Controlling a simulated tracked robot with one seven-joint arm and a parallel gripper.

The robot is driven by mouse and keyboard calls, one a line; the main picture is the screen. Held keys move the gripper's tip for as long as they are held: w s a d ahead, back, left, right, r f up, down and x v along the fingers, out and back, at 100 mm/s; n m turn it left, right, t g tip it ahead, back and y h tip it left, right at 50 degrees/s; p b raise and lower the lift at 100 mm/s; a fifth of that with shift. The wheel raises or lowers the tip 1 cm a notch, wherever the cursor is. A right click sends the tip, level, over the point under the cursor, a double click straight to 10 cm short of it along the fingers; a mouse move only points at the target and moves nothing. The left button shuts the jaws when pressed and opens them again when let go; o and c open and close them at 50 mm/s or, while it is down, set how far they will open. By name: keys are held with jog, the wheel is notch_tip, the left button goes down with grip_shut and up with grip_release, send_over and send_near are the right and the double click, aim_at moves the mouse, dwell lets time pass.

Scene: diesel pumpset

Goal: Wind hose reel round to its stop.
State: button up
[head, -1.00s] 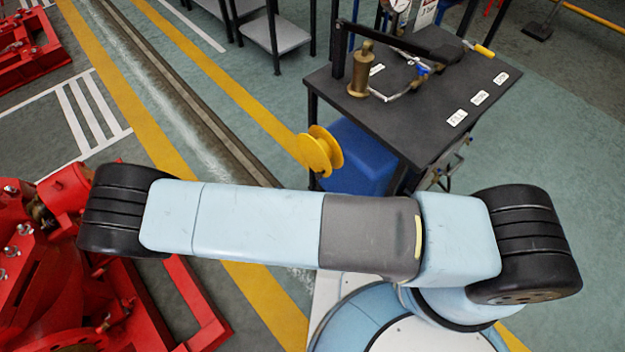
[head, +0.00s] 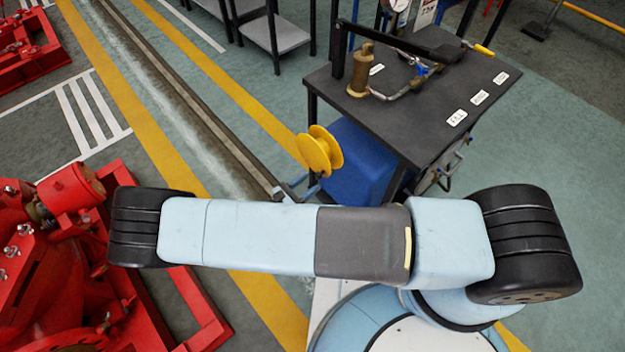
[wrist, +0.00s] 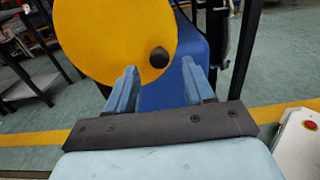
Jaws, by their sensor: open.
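The hose reel (head: 320,151) is a yellow spool on the left side of the dark bench, in front of a blue tank. In the wrist view its yellow disc (wrist: 110,35) faces me, with a black knob (wrist: 159,57) low on its right part. My gripper (wrist: 157,72) is open and empty. Its two blue fingers point up towards the disc, and the knob appears between and just beyond the fingertips. I cannot tell the exact gap. In the head view my gripper (head: 299,186) shows just below the reel, partly hidden by my arm.
The dark bench (head: 420,120) carries a brass pump and a lever with a yellow grip. The blue tank (head: 352,165) sits under it. Red machinery (head: 50,250) stands at left. A grey shelf trolley (head: 275,35) is behind. Floor between is clear.

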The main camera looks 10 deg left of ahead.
jog(key=shift+x, duration=1.25)
grip_shut()
jog(key=shift+a, duration=0.1)
